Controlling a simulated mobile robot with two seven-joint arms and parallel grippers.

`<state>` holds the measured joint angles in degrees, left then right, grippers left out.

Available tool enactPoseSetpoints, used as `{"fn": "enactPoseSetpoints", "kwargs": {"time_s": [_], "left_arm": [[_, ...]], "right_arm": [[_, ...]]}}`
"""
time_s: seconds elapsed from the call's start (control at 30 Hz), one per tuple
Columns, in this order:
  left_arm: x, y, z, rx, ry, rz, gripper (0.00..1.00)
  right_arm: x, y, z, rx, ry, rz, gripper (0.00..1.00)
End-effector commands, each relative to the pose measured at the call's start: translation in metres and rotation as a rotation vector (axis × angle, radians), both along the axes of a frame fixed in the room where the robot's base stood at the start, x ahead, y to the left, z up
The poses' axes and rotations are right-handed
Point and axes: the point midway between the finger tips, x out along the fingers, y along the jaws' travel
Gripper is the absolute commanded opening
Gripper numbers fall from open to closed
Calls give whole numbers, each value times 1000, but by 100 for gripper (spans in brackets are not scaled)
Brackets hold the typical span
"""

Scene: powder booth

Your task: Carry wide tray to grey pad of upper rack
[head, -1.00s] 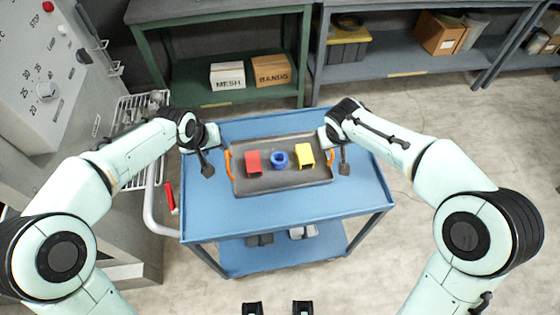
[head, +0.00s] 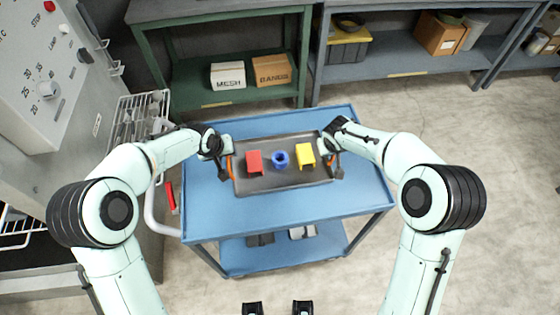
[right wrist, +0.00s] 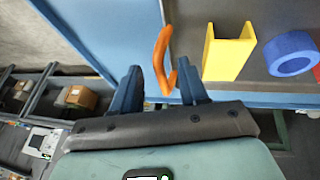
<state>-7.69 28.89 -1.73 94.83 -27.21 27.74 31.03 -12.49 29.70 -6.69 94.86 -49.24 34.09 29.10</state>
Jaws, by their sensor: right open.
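The wide tray (head: 262,184) is dark grey with an orange handle at each end and lies on the blue cart. It holds a red piece (head: 254,162), a blue ring (head: 280,159) and a yellow channel piece (head: 305,155). My left gripper (head: 229,160) is at the left handle; its fingers are too small and hidden to judge. My right gripper (head: 332,160) is at the right handle. In the right wrist view its open fingers (right wrist: 160,85) stand either side of the orange handle (right wrist: 163,60). I cannot make out a grey pad.
A wire rack (head: 138,112) juts from the grey cabinet (head: 45,75) at the left, beside the blue cart (head: 290,212). A green shelf (head: 190,88) with two boxes and a grey shelf (head: 400,72) stand behind. Open floor lies to the right.

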Motion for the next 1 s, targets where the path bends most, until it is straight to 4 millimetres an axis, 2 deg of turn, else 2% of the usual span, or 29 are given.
{"fn": "enactPoseSetpoints", "kwargs": {"time_s": [0.03,0.2,0.57,0.6,0.67,0.7,0.73,1.0], "left_arm": [[3,-1,-8,0,1,1,43],[9,-2,-21,0,1,1,43],[12,-3,-25,0,-1,0,43],[12,-3,-25,0,-1,0,40],[12,-3,-25,0,-1,0,21],[11,-3,-25,0,-1,0,8],[11,-3,-25,0,-1,0,0],[11,-3,-25,0,-1,0,0]], "right_arm": [[3,-1,-8,-1,3,-1,44],[9,-3,-21,0,0,1,44],[11,-4,-25,0,-1,1,44],[11,-4,-25,0,-1,1,40],[11,-4,-25,0,-1,1,21],[11,-4,-25,0,-1,1,8],[11,-4,-25,0,-1,1,0],[11,-4,-25,-2,-1,3,0]]}}
